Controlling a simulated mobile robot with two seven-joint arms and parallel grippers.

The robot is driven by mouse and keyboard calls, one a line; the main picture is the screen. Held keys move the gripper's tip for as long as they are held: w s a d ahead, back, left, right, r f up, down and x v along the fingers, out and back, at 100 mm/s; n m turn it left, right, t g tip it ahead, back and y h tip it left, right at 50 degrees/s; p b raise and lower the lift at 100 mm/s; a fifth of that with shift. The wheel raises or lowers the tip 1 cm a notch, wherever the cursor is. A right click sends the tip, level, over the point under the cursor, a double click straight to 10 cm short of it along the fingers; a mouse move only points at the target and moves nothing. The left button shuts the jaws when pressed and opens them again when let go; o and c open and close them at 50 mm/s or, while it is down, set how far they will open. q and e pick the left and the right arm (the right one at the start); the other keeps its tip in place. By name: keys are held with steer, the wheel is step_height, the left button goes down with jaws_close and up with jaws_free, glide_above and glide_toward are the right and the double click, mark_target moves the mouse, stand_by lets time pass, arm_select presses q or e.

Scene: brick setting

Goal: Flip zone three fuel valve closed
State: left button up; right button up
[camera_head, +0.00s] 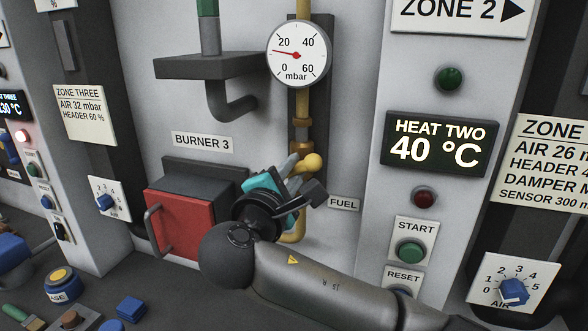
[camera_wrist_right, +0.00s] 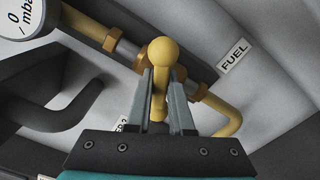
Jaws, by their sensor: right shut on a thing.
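The zone three fuel valve is on the yellow gas pipe (camera_head: 302,104) beside the FUEL label (camera_head: 344,203). Its yellow lever ends in a round knob (camera_head: 313,162), which also shows in the right wrist view (camera_wrist_right: 163,52). My right gripper (camera_head: 298,166) is shut on the lever, with a finger on each side just below the knob in the wrist view (camera_wrist_right: 160,92). The lever juts out from the pipe; its exact angle is hard to tell. The gripper and wrist hide much of the valve body. My left gripper is not in view.
A gauge (camera_head: 297,54) sits on the pipe above the valve. The red burner door (camera_head: 187,217) with a handle is left of my right wrist. A dark shelf (camera_head: 210,66) juts out at upper left. The HEAT TWO panel (camera_head: 438,144) stands to the right.

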jaws_close()
steer(key=shift+a+f+m+b, duration=0.1)
steer(key=shift+m+b, duration=0.1)
steer(key=shift+m, duration=0.3)
steer(key=shift+f+m+b, duration=0.1)
steer(key=shift+m+b, duration=0.05)
steer(key=shift+m, duration=0.35)
steer(key=m+b, duration=0.1)
steer(key=m, duration=0.2)
steer(key=shift+r+m, duration=0.15)
steer(key=shift+m, duration=0.25)
steer(key=o, duration=0.7)
jaws_free()
